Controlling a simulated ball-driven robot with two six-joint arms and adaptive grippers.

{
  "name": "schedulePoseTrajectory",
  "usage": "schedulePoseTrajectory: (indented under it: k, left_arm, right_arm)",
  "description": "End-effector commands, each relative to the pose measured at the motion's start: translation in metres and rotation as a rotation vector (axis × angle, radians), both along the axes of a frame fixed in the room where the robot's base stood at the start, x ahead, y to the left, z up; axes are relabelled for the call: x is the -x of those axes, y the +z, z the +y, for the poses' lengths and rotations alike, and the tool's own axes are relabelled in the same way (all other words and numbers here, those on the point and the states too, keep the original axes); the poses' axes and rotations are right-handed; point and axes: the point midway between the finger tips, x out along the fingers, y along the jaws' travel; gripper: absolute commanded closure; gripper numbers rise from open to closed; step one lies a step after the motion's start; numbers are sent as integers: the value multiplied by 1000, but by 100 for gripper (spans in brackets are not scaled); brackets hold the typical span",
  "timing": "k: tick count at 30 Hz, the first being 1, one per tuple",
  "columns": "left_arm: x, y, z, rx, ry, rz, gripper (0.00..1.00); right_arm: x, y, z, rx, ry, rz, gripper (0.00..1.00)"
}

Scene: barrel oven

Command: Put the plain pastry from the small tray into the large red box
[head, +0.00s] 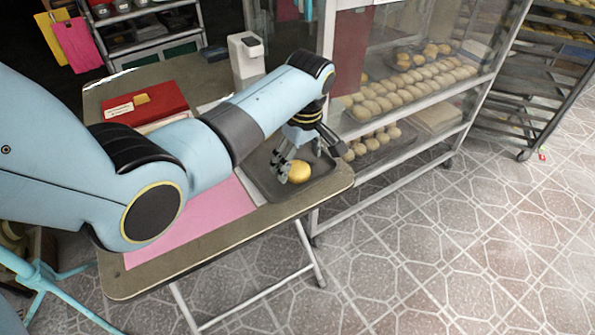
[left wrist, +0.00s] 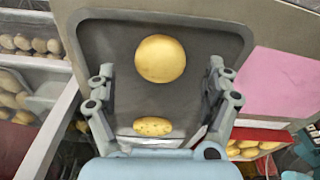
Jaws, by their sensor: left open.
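A round golden plain pastry (head: 299,172) lies on the small dark tray (head: 318,182) at the table's right end. In the left wrist view the plain pastry (left wrist: 160,58) sits ahead of the fingers, and a smaller speckled pastry (left wrist: 152,126) lies between them, deeper in the picture. The arm hides that one in the head view. My left gripper (head: 284,168) is open and points down over the tray, right beside the plain pastry, with nothing held. The large red box (head: 148,106) stands at the table's far left; its edge and pastries show in the left wrist view (left wrist: 262,135). My right gripper is out of view.
A pink mat (head: 205,213) covers the table's middle, partly under my left arm. A white dispenser (head: 246,60) stands at the back edge. A glass case (head: 415,75) with many pastries stands close on the right. Tiled floor is open at front right.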

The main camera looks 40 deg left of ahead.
Motion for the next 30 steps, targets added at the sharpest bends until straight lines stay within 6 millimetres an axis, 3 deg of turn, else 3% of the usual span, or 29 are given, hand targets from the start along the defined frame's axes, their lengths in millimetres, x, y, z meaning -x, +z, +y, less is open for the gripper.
schedulePoseTrajectory:
  k: [4, 13, 27, 30]
  left_arm:
    - [0, -22, 2, 0, 0, 1, 16]
    - [0, -26, 3, 0, 0, -1, 16]
    - [0, -26, 3, 0, 0, 0, 77]
    - [0, -26, 3, 0, 0, 0, 77]
  right_arm:
    - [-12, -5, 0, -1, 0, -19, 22]
    - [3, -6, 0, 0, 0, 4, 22]
    - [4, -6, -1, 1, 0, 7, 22]
    - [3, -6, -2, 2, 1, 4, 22]
